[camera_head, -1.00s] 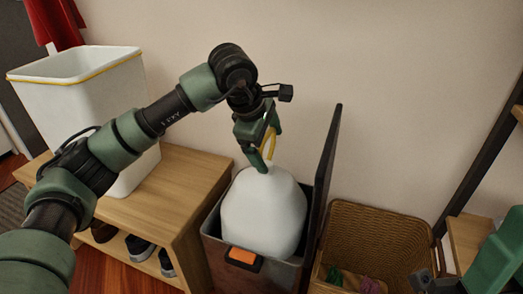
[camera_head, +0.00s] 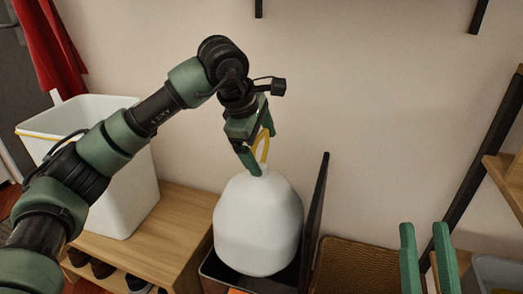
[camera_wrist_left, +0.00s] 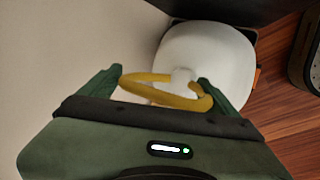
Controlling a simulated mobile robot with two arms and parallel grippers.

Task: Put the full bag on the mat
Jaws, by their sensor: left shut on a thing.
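The full bag (camera_head: 258,225) is white and bulging, with a yellow drawstring loop (camera_head: 265,148) at its top. My left gripper (camera_head: 259,152) is shut on this loop, and the bag hangs upright below it. The bag's lower end is at the mouth of the dark bin (camera_head: 211,270), whose lid (camera_head: 317,200) stands open at the right. In the left wrist view, the loop (camera_wrist_left: 165,92) lies between the fingers, with the white bag (camera_wrist_left: 208,55) beyond. My right gripper (camera_head: 424,240) is open and empty at the lower right. I cannot make out the mat now.
A wooden shoe bench (camera_head: 165,225) stands left of the bin, with a white container (camera_head: 140,195) on it and shoes below. A wicker basket (camera_head: 350,265) is right of the bin. A shelf frame (camera_head: 485,150) stands at the right; the wall is close behind.

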